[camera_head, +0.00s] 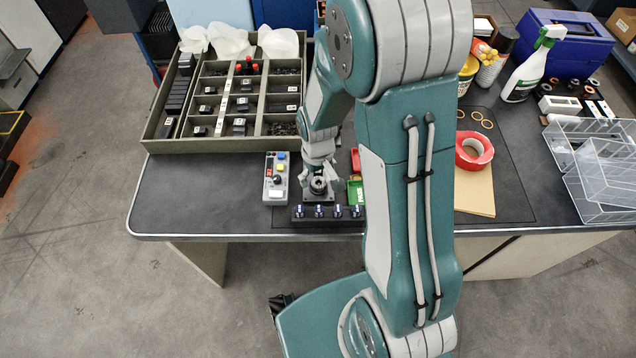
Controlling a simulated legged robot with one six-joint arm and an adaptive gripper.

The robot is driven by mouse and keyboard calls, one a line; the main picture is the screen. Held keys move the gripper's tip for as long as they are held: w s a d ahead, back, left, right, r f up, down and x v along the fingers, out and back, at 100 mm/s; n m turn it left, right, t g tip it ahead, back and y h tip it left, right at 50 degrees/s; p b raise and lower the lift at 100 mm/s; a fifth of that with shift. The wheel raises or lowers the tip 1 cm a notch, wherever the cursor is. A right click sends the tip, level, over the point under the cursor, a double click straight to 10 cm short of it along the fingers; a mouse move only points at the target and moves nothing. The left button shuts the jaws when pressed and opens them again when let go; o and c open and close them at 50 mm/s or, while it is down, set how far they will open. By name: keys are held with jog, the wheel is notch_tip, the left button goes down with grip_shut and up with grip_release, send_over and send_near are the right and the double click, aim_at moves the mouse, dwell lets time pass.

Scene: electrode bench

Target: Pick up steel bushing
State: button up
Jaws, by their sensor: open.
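A small dark metallic ring, which looks like the steel bushing (318,185), stands on a dark block at the front of the bench, below my gripper. My gripper (319,176) is open and points down right over the ring, with its fingers close around or just above it. I cannot tell whether the fingers touch it. My arm hides part of the bench to the right of the ring.
A black strip with several blue-marked knobs (318,212) lies in front of the ring. A grey control box (276,178) stands to the left, and red and green bins (355,190) to the right. A compartment tray (151,130) fills the back left. Red tape (485,152) lies right of my arm.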

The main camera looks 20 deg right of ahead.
jog(key=shift+a+f, duration=0.2)
jog(key=shift+f, duration=0.95)
jog(key=shift+d+f, duration=0.15)
jog(key=shift+f, duration=0.05)
jog(key=shift+d, duration=0.25)
jog(key=c, duration=0.8)
jog(key=shift+a, duration=0.15)
grip_shut()
jog(key=shift+r, duration=0.15)
